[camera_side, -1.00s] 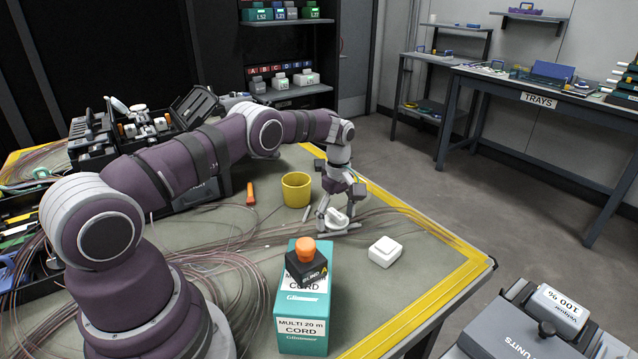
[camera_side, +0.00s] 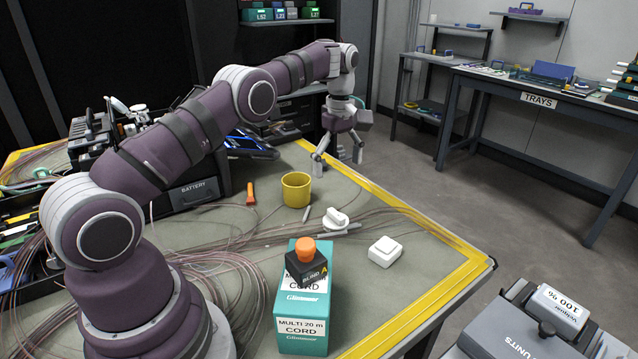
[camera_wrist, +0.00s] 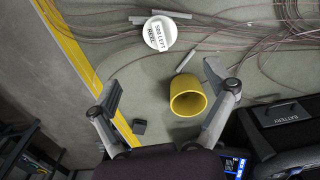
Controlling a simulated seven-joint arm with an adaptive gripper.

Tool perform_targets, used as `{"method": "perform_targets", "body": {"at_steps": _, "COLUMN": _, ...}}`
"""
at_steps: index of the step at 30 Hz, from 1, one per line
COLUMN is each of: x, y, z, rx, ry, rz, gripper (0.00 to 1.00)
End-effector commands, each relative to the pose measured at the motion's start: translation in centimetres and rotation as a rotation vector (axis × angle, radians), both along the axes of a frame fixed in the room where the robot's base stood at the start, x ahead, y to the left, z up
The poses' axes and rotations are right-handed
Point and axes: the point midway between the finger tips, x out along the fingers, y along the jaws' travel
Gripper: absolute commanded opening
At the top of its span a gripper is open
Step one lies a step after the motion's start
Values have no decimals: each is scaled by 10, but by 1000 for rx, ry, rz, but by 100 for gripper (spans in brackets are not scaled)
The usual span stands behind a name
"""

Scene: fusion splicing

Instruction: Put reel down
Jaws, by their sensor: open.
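The white reel (camera_side: 336,218) rests on the bench mat (camera_side: 220,240), beside a thin grey rod and some fibre strands. In the wrist view the reel (camera_wrist: 160,33) shows a round white top with a printed label. My gripper (camera_side: 338,166) is raised well above the bench, behind the reel and apart from it. In the wrist view my gripper (camera_wrist: 163,85) has its fingers spread wide with nothing between them in its grasp.
A yellow cup (camera_side: 296,190) stands left of the reel. A white square box (camera_side: 385,251) lies to its right. A teal cord box (camera_side: 304,310) with an orange-topped dark item (camera_side: 306,262) stands in front. Loose fibres cross the mat.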

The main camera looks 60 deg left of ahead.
Motion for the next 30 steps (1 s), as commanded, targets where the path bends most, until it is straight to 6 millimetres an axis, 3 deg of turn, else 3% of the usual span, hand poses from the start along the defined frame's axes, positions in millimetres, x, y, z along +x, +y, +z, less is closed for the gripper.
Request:
{"method": "perform_targets", "body": {"at_steps": 4, "x": -2, "y": -10, "z": 28, "rx": 15, "ry": -38, "rz": -116, "gripper": 84}}
{"method": "perform_targets", "body": {"at_steps": 8, "x": -18, "y": -32, "z": 74, "rx": 56, "ry": -112, "rz": -382, "gripper": 84}}
{"method": "perform_targets", "body": {"at_steps": 12, "x": -57, "y": -60, "z": 112, "rx": 125, "ry": -200, "rz": -710, "gripper": 84}}
{"method": "perform_targets", "body": {"at_steps": 14, "x": -80, "y": -72, "z": 121, "rx": 162, "ry": -237, "rz": -856, "gripper": 84}}
{"method": "perform_targets", "body": {"at_steps": 17, "x": -120, "y": -89, "z": 123, "rx": 230, "ry": -296, "rz": -1096, "gripper": 84}}
{"method": "perform_targets", "body": {"at_steps": 21, "x": -164, "y": -103, "z": 107, "rx": 321, "ry": -355, "rz": -1363, "gripper": 84}}
{"method": "perform_targets", "body": {"at_steps": 25, "x": -185, "y": -109, "z": 92, "rx": 373, "ry": -380, "rz": -1499, "gripper": 84}}
{"method": "perform_targets", "body": {"at_steps": 30, "x": -190, "y": -110, "z": 87, "rx": 388, "ry": -385, "rz": -1541, "gripper": 84}}
